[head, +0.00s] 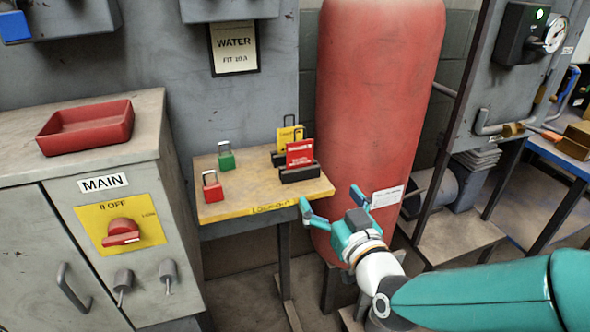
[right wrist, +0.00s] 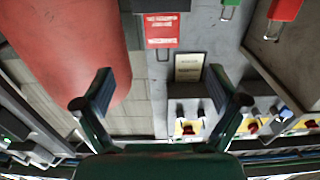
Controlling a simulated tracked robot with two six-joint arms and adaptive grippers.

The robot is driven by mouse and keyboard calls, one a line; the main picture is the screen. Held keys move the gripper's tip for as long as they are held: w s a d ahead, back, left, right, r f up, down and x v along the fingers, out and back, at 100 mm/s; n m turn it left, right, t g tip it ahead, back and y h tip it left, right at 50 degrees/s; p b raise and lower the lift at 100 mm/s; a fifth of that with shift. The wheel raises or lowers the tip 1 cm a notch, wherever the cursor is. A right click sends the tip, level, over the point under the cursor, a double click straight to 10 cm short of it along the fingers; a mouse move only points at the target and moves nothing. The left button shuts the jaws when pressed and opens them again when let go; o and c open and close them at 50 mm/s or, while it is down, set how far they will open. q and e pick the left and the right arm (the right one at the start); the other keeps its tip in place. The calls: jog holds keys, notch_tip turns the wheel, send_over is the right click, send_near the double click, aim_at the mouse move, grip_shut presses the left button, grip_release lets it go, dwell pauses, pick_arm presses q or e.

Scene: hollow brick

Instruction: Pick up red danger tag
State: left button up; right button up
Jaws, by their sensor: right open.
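The red danger tag (head: 300,153) stands upright in a dark holder (head: 300,173) near the right edge of the small lockout table (head: 240,207). A dark wire loop rises behind it. In the right wrist view, the red tag (right wrist: 161,30) is at the top, with its loop below it in the picture. My right gripper (head: 332,202) is open and empty, in front of the table's right corner and apart from the tag. Its spread fingers (right wrist: 160,78) also show in the right wrist view. My left gripper is out of view.
A yellow tag (head: 288,136) stands in another holder just behind the red one. A green padlock (head: 226,157) and a red padlock (head: 212,188) stand to the left. A large red tank (head: 375,90) rises close behind and right of the table.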

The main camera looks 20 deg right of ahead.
jog(key=p, duration=0.1)
send_near(300, 157)
jog(key=w, duration=0.5)
jog(key=shift+d+f, duration=0.1)
jog(key=shift+f, duration=0.05)
jog(key=shift+w+a+p, duration=0.15)
jog(key=shift+w+p, duration=0.15)
jog(key=shift+w, duration=1.05)
jog(key=shift+w+a+p, duration=0.1)
jog(key=shift+w+p, duration=0.2)
jog(key=shift+w, duration=1.05)
jog(key=c, duration=1.1)
jog(key=shift+o, duration=0.2)
notch_tip(300, 157, up, 20)
jog(key=p, duration=0.4)
jog(key=shift+p, duration=0.3)
